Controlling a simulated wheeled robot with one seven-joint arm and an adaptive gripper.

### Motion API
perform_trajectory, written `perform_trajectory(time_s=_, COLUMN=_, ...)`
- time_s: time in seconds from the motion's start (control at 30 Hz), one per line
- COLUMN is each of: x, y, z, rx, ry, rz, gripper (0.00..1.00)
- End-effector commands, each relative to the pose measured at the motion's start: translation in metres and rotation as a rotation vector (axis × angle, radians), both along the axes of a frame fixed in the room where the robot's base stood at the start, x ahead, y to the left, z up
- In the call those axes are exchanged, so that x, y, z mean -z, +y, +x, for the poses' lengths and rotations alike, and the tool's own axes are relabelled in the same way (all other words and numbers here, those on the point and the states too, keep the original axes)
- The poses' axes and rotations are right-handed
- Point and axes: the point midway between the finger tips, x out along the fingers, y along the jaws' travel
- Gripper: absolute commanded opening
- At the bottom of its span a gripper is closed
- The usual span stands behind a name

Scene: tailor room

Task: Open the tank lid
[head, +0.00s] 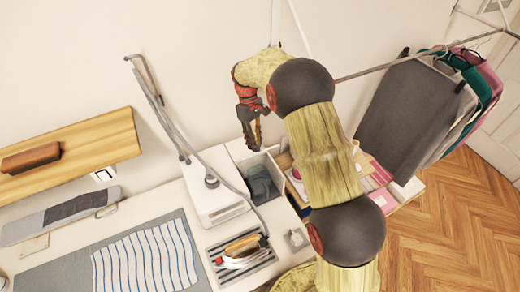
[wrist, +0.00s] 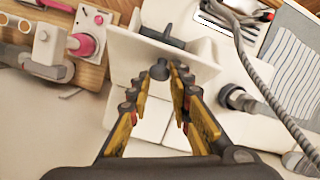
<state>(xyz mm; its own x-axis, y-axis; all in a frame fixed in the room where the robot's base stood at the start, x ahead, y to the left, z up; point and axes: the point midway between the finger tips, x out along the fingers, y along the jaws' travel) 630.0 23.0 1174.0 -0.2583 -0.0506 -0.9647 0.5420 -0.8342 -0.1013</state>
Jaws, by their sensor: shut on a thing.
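The white steam station (head: 217,187) stands on the worktop against the wall. A grey, box-like tank (head: 262,176) with a dark inside shows at its right end. My gripper (head: 254,138) is above the tank, fingers pointing down. In the wrist view, my gripper (wrist: 160,78) has a small dark grey knob (wrist: 159,67) between its fingertips and is shut on it. A pale panel (wrist: 200,62) with a dark bar (wrist: 162,38) lies just beyond the knob. The fingers hide part of the pale surfaces, so I cannot tell exactly how the lid sits.
A grey hose (head: 160,105) rises beside the station. An iron (head: 243,245) rests on a rack in front. A striped cloth (head: 147,257) lies on the worktop. A wooden shelf (head: 100,143) is on the left wall. Clothes (head: 415,105) hang at right.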

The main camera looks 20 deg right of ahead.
Motion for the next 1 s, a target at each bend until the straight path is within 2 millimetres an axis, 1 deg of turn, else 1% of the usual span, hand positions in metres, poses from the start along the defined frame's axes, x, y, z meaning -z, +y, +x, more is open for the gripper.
perform_trajectory(time_s=0.03, x=0.000, y=0.000, z=0.010, rx=-0.001, ry=-0.011, rz=-0.001, gripper=0.00)
perform_trajectory(time_s=0.1, x=-0.001, y=0.001, z=0.017, rx=-0.001, ry=-0.010, rz=-0.002, gripper=0.00)
perform_trajectory(time_s=0.5, x=0.000, y=0.006, z=0.055, rx=-0.001, ry=-0.001, rz=-0.007, gripper=0.00)
perform_trajectory(time_s=0.7, x=0.003, y=0.006, z=0.067, rx=0.001, ry=0.000, rz=-0.007, gripper=0.00)
perform_trajectory(time_s=1.0, x=0.004, y=0.008, z=0.074, rx=0.001, ry=0.000, rz=-0.007, gripper=0.00)
